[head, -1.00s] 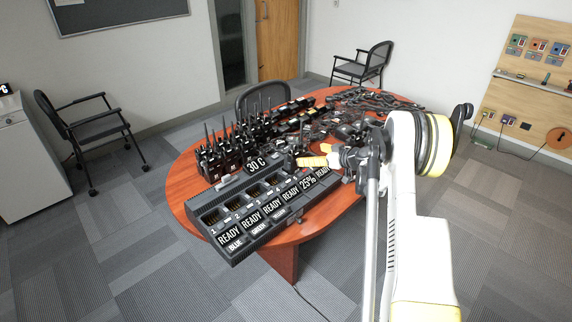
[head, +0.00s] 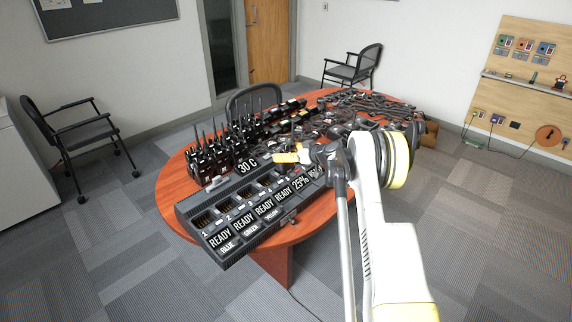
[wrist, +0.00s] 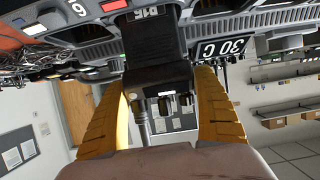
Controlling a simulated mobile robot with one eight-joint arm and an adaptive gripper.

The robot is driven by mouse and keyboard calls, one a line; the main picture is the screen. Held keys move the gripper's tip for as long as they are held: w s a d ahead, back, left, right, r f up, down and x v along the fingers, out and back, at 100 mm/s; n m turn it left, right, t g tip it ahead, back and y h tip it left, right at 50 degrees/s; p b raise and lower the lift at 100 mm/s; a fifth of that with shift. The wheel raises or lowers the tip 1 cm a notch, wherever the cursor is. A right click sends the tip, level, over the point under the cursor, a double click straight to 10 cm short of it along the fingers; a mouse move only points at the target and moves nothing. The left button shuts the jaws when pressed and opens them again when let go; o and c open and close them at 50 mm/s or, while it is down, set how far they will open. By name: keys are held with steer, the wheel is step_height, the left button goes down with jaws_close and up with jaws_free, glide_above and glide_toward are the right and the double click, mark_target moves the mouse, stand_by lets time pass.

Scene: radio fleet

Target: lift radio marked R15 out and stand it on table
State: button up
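A black radio (wrist: 157,45) with a stub antenna and small knobs sits between the yellow fingers of my gripper (wrist: 160,82) in the wrist view. The radio's far end meets the dark charger bank. In the head view my gripper (head: 287,157) is over the far right part of the charger bank (head: 232,257), which hides the radio there. The red-brown table (head: 172,187) carries the bank.
Several upright radios with antennas (head: 222,150) stand in a group behind the bank. A "30 C" display (head: 247,166) stands between them. Dark gear (head: 370,100) clutters the table's far right. Bare table shows at the left edge and along the front right of the bank.

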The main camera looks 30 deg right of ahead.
steer(key=c, duration=0.9)
steer(key=shift+c, duration=0.2)
